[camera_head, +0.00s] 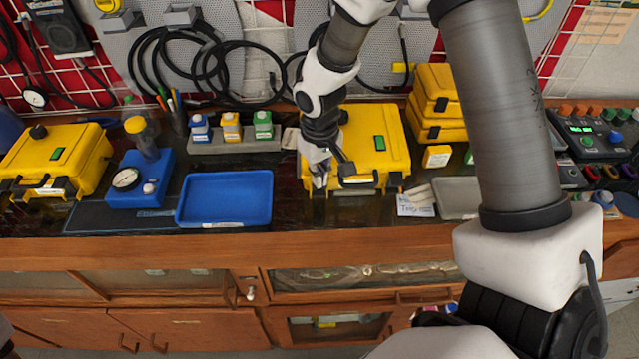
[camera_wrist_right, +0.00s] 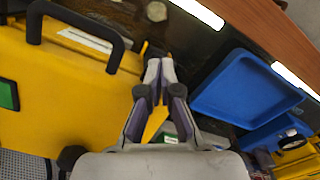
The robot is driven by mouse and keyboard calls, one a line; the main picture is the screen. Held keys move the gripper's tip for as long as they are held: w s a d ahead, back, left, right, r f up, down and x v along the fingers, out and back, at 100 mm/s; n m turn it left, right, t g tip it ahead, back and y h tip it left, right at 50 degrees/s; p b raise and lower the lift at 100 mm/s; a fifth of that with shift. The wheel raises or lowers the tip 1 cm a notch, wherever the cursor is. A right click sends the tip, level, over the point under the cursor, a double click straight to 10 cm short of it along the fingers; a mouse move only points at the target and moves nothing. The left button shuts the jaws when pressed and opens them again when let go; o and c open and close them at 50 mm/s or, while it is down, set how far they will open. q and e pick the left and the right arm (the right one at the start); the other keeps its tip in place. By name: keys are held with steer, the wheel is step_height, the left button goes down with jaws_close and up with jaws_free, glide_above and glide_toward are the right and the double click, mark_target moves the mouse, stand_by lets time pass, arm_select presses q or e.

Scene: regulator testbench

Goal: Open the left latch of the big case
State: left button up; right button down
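The big yellow case (camera_head: 385,125) stands on the dark bench top, lid down, with a green label on it. It fills the left of the right wrist view (camera_wrist_right: 60,110), where its dark handle (camera_wrist_right: 112,55) shows. My right gripper (camera_head: 320,182) is at the case's front left corner, fingers pointing down. In the right wrist view its fingertips (camera_wrist_right: 160,70) are together, beside the case's edge. A small dark and yellow part (camera_wrist_right: 147,50), perhaps the left latch, shows just past the tips. The gripper hides most of that latch in the head view. My left gripper is not in view.
A blue tray (camera_head: 225,198) lies left of the big case. Another yellow case (camera_head: 82,150) stands at the far left. Stacked yellow cases (camera_head: 437,90), a small yellow box (camera_head: 437,157) and a grey tray (camera_head: 457,197) are on the right. Bottles (camera_head: 231,126) stand behind the blue tray.

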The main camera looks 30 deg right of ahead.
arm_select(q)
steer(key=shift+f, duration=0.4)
arm_select(e)
steer(key=shift+s+a+f, duration=0.15)
steer(key=shift+s+f, duration=0.1)
steer(key=shift+f, duration=0.4)
arm_select(q)
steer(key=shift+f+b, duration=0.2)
steer(key=shift+b, duration=0.25)
arm_select(e)
steer(key=shift+s+a+f, duration=0.2)
steer(key=shift+s+a, duration=0.05)
steer(key=shift+s, duration=0.1)
steer(key=shift+f, duration=0.15)
steer(key=shift+w+f, duration=0.3)
steer(key=shift+w, duration=0.05)
steer(key=shift+s+r+p, duration=0.3)
steer(key=shift+r+p, duration=0.15)
steer(key=shift+r, duration=0.15)
arm_select(q)
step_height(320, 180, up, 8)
steer(key=p, duration=0.7)
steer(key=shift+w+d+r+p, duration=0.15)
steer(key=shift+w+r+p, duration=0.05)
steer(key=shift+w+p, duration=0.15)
arm_select(e)
step_height(320, 180, up, 8)
steer(key=s, duration=0.1)
steer(key=shift+a, duration=0.3)
